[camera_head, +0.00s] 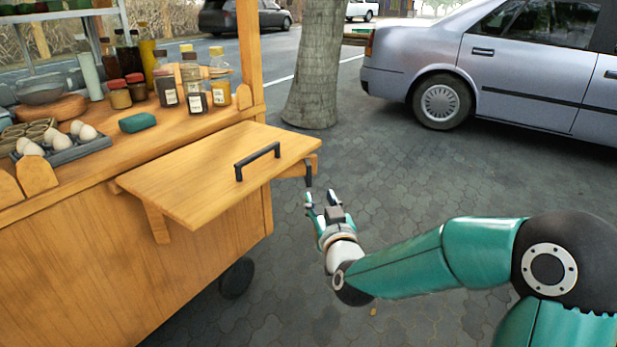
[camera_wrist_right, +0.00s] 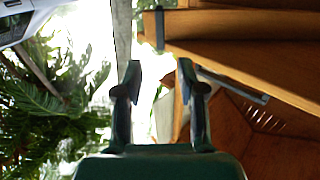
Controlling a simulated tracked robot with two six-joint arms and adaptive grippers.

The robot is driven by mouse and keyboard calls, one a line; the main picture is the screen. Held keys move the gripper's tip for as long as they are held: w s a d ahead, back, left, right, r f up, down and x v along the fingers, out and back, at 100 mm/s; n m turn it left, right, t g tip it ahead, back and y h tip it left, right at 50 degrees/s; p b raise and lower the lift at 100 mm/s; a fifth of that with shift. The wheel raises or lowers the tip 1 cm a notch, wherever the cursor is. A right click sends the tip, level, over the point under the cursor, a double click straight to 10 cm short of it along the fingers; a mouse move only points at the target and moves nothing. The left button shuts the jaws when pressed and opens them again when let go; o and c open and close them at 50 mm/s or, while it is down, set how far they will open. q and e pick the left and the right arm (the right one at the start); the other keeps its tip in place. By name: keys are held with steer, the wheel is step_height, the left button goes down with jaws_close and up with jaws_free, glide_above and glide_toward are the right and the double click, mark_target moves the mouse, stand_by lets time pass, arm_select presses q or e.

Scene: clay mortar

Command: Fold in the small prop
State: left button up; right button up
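The wooden side shelf (camera_head: 215,175) of the cart is raised and level, with a black handle (camera_head: 257,160) on top. Under its right end a short wooden bar with a dark end piece (camera_head: 308,175) sticks out; this looks like the small prop. A wooden bracket (camera_head: 157,222) supports the shelf's near side. My right gripper (camera_head: 320,200) is open and empty, just below and right of the dark end piece, apart from it. In the right wrist view its two fingers (camera_wrist_right: 157,85) are spread, with the shelf wood (camera_wrist_right: 240,42) at upper right. My left gripper is not in view.
The cart counter (camera_head: 100,165) holds bottles, jars, an egg tray (camera_head: 65,150) and a green block (camera_head: 137,122). A tree trunk (camera_head: 317,65) and a parked silver car (camera_head: 500,75) stand behind. The pavement right of the shelf is clear.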

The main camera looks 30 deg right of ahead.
mark_target(310, 175)
steer(key=b+x, duration=0.1)
steer(key=x, duration=1.1)
steer(key=shift+w, duration=0.2)
jaws_close()
steer(key=shift+d, duration=0.15)
